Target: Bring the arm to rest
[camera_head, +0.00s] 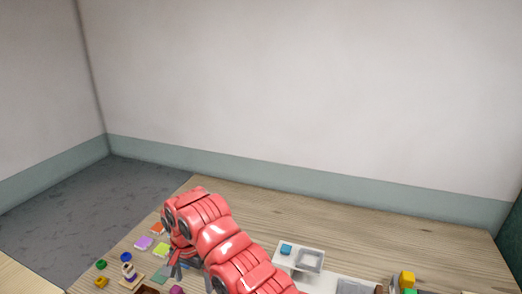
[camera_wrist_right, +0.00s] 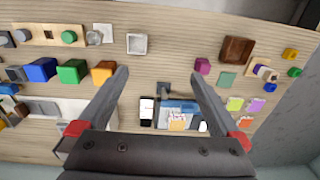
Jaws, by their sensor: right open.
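My red right arm (camera_head: 225,243) reaches in from the bottom of the head view, over the table's wooden top (camera_head: 330,229). Its gripper (camera_head: 178,266) points down at the left part of the table and is partly hidden by the arm. In the right wrist view the two fingers (camera_wrist_right: 160,76) stand wide apart with nothing held between them. A small blue and white box (camera_wrist_right: 178,109) and a black and white item (camera_wrist_right: 147,109) show beyond the palm, below the fingertips in the picture. My left gripper is not in view.
Coloured tiles (camera_head: 143,242) and small blocks lie left of the arm. A white tray (camera_head: 309,260) and a yellow block (camera_head: 407,278) are to its right. The back of the table is clear.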

